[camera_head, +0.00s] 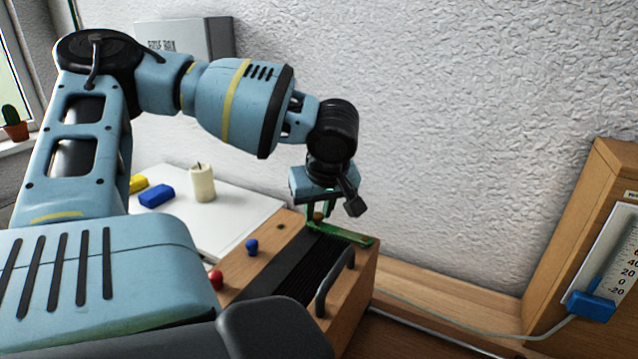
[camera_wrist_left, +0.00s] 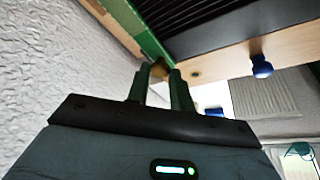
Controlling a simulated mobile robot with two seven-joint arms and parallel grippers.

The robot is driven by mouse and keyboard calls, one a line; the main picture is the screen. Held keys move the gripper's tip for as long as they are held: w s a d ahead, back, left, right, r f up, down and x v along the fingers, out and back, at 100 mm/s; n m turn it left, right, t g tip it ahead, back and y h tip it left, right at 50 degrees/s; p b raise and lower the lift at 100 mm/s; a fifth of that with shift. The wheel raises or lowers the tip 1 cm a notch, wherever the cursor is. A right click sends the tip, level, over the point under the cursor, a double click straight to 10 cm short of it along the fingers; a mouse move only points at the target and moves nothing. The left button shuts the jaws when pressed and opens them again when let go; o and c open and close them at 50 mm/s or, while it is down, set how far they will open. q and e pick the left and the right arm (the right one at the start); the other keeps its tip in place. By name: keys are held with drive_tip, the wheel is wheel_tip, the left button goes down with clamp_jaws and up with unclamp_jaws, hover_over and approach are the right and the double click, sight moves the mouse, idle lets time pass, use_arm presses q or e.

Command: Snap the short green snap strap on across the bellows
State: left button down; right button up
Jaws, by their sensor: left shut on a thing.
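The black pleated bellows (camera_head: 292,262) lies in the top of a wooden box (camera_head: 349,308). The green snap strap (camera_head: 352,236) lies across the far end of the bellows; it also shows in the left wrist view (camera_wrist_left: 143,33). My left gripper (camera_head: 319,212) points down at the strap's left end and is shut on it. In the left wrist view my fingertips (camera_wrist_left: 160,74) are close together at the strap's end, with a small brass-coloured stud (camera_wrist_left: 160,68) between them. Whether the strap's ends are fastened cannot be told. My right gripper is not in view.
A white board (camera_head: 240,205) holds a candle (camera_head: 202,183) and a blue block (camera_head: 156,195). A thermometer (camera_head: 608,262) is at right.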

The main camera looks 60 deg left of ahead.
use_arm(q)
drive_tip(key=c, duration=1.2)
unclamp_jaws()
drive_tip(key=v, duration=0.7)
drive_tip(key=shift+d+r, duration=0.2)
drive_tip(key=shift+r, duration=0.15)
drive_tip(key=shift+s, duration=0.1)
